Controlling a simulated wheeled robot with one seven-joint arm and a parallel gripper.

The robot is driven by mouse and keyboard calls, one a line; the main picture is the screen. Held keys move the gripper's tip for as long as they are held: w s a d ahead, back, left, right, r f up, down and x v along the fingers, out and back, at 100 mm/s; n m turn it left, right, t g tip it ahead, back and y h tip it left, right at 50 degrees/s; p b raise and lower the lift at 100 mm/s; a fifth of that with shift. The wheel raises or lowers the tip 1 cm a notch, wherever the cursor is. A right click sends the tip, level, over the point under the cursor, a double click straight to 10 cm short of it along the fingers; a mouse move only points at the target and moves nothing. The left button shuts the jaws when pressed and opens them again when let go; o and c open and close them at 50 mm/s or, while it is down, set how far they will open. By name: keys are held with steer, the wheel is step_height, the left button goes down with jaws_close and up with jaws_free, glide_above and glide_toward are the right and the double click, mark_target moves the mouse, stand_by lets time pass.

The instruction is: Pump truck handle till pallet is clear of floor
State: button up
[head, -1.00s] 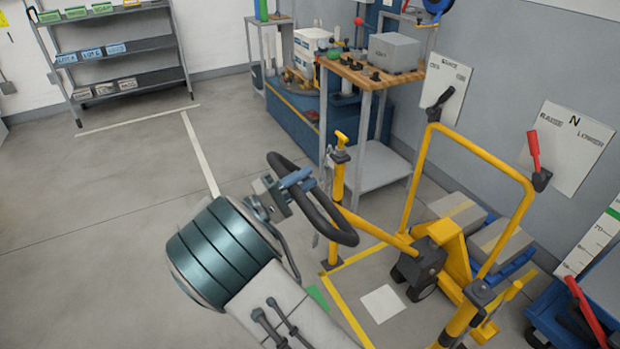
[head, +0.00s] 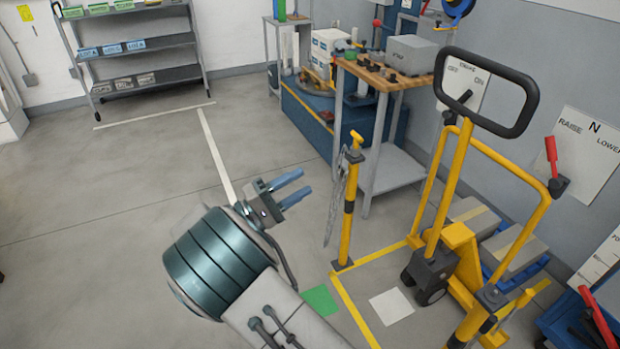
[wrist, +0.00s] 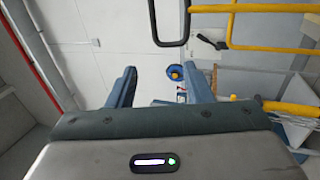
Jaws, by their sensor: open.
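The pump handle is a black loop (head: 532,105) on a yellow shaft (head: 446,190), standing nearly upright at the right in the head view. Its loop (wrist: 170,44) also shows at the top of the wrist view. My gripper (head: 306,181) is open and empty, left of and below the loop, apart from it. Its two blue fingers (wrist: 160,68) stand spread in the wrist view with nothing between them. The yellow truck body (head: 459,238) stands at the shaft's foot. A blue pallet (head: 538,267) with boxes lies behind it, partly hidden; I cannot tell whether it touches the floor.
A yellow tube frame (head: 500,163) stands around the truck, with a yellow post (head: 348,220) on its left. A red lever (head: 551,155) stands before a RAISE N LOWER sign (head: 590,140). A wood-topped bench (head: 365,72) is behind. The left floor is clear.

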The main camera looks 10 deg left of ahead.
steer(key=v, duration=0.9)
steer(key=shift+s+a+b, duration=0.2)
steer(key=shift+a+b, duration=0.1)
steer(key=shift+d, duration=0.1)
